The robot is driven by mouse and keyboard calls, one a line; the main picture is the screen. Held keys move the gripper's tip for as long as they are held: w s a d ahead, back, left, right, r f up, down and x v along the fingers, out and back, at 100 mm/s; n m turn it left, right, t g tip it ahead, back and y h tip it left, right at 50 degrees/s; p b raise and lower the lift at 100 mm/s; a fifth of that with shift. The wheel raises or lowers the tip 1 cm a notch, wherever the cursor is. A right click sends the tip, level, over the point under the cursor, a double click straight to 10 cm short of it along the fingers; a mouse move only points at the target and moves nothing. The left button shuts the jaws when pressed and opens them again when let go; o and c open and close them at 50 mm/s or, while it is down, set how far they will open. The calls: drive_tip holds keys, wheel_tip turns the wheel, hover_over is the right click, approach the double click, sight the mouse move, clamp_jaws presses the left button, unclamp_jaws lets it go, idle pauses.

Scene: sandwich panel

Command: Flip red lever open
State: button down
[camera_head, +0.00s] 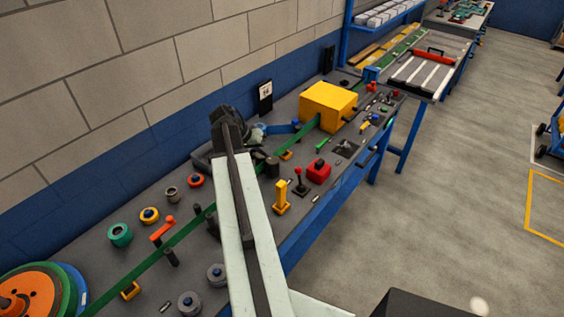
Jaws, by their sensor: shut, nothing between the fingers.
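A small lever with a red knob (297,172) stands on the grey bench panel, right of my arm. It is short and dark below the knob and looks roughly upright. An orange-red handle (163,229) lies to the left of my arm; I cannot tell from this view which of the two is the red lever. My gripper (227,126) is at the far end of my pale arm, dark and small, near the wall side of the bench. It is shut and empty, apart from both the red-knobbed lever and the orange-red handle.
A yellow lever (282,197) and a red block (319,172) stand close to the red-knobbed lever. A yellow box (328,106) sits farther back over a green strip (181,233). A block wall (140,65) borders the left. Open floor (440,210) lies right.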

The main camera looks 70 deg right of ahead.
sight(300, 179)
drive_tip(key=s+d+f+b, duration=0.4)
drive_tip(key=s+f+b, duration=0.3)
drive_tip(key=f+b, duration=0.1)
drive_tip(key=shift+s+d+f, duration=0.15)
drive_tip(key=shift+d+f, duration=0.2)
drive_tip(key=shift+d, duration=0.05)
